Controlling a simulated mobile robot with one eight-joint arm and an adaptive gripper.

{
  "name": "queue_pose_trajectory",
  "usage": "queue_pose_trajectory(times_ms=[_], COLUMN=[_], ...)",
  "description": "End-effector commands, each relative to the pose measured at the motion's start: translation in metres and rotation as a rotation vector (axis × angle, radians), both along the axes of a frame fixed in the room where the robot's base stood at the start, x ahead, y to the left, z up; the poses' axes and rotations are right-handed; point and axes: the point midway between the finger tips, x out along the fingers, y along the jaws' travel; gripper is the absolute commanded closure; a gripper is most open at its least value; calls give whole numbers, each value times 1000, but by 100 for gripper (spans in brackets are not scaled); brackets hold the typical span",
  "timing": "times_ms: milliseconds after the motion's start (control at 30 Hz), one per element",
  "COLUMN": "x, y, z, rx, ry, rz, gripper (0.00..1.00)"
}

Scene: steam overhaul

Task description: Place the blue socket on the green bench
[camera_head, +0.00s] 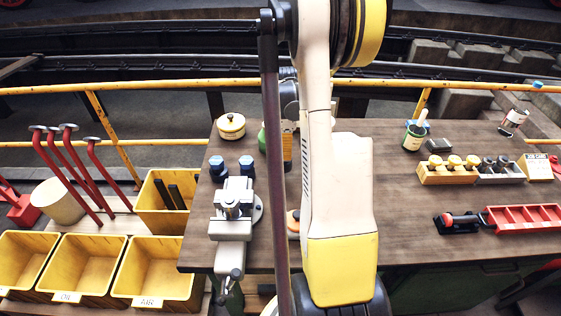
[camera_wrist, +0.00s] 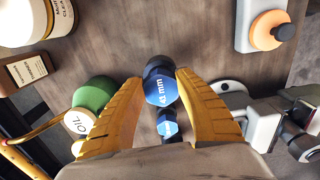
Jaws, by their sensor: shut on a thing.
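My gripper (camera_wrist: 161,77) is shut on a blue socket (camera_wrist: 161,92) marked 45 mm, with a dark body. It is held over the brown top of the bench; the gap beneath cannot be judged. My arm hides this socket in the head view. The bench (camera_head: 400,220) has a brown top and a green front (camera_head: 440,290). Two other blue-topped sockets, a left one (camera_head: 217,164) and a right one (camera_head: 247,163), stand on the bench behind the vise. Blue also shows below the held socket in the wrist view (camera_wrist: 167,129).
A grey vise (camera_head: 232,210) stands at the bench's left front. A yellow round tin (camera_head: 231,125) stands at the back left. A green oil can (camera_wrist: 93,94) is left of my fingers. Socket trays (camera_head: 448,178) and a red tray (camera_head: 525,217) lie right. Bare top lies right of my arm.

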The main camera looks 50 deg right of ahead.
Motion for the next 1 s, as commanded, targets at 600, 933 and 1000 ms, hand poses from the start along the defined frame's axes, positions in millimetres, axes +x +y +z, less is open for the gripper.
queue_pose_trajectory(times_ms=[600,933,1000], x=[26,25,25], y=[8,8,8], z=[-57,-60,-60], rx=[0,0,0], ry=[0,0,0], rz=[-1,-1,-1], gripper=[100,100,49])
